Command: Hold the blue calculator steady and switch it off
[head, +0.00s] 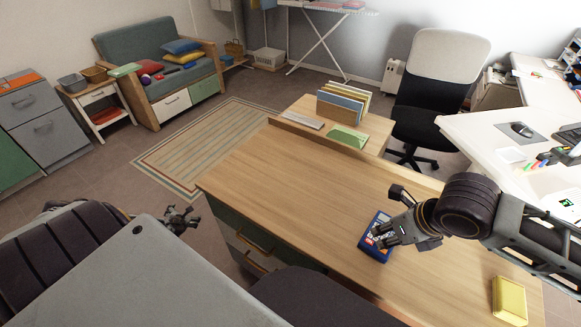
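The blue calculator (368,246) lies on the wooden desk top, near the desk's front edge, with pale and reddish marks on its face. My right gripper (374,236) is over it, and its fingers hide part of the face. I cannot tell whether the fingertips touch it or how far apart they are. My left gripper (181,216) hangs out past the desk's left end, away from the calculator, with its fingers apart and nothing between them.
A yellow box (509,301) stands on the desk at the right. A raised shelf (300,112) at the desk's back bears a file rack (341,106), a green pad (347,138) and a pale flat item (303,121). The desk left of the calculator is clear. A black chair (425,125) stands behind.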

